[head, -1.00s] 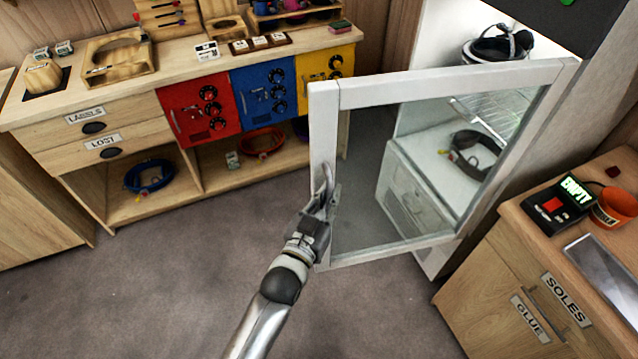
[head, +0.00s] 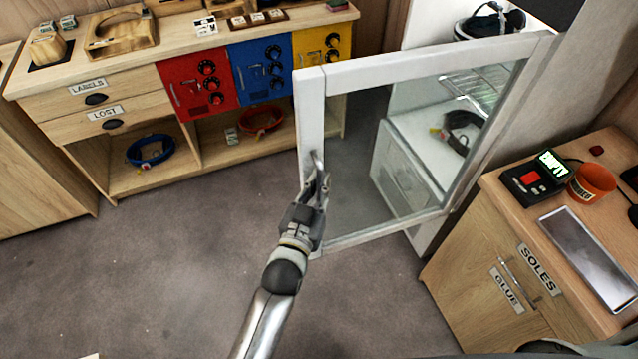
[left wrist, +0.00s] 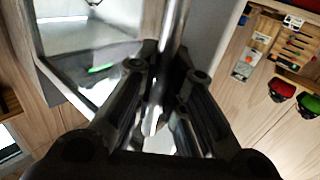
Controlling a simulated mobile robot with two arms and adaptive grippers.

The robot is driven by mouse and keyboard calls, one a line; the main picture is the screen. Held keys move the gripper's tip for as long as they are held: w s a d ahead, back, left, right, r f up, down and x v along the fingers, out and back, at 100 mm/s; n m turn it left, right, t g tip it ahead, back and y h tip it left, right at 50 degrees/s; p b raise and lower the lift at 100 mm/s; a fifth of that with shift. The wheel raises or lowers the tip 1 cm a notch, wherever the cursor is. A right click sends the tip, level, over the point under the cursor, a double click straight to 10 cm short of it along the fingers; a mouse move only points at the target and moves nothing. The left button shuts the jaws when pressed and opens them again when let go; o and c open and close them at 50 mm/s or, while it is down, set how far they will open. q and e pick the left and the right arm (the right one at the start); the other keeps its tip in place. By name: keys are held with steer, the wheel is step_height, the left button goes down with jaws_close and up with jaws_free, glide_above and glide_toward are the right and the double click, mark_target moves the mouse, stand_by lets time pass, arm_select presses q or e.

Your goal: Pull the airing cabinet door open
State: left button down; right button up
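The airing cabinet door (head: 310,112) is a glass pane in a white frame. It stands wide open, swung out from the white cabinet (head: 415,28) on the right of the head view. Its metal handle (head: 318,160) is on the free left edge of the frame. My left gripper (head: 316,188) is at this handle. In the left wrist view the handle bar (left wrist: 173,40) runs between the two fingers (left wrist: 166,78), which are closed around it. The fingers hide part of the handle. My right gripper is not in view.
A workbench (head: 100,52) with red (head: 198,85), blue and yellow panels stands behind the door. A low cabinet (head: 480,262) marked SOLES and GLUE stands close on the right, with an orange cup (head: 592,183) on top. The grey floor (head: 180,260) at left and front is clear.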

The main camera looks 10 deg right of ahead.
arm_select(q)
steer(key=c, duration=1.6)
jaws_free()
steer(key=shift+o, duration=0.6)
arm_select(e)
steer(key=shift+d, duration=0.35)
arm_select(q)
steer(key=v, duration=1.2)
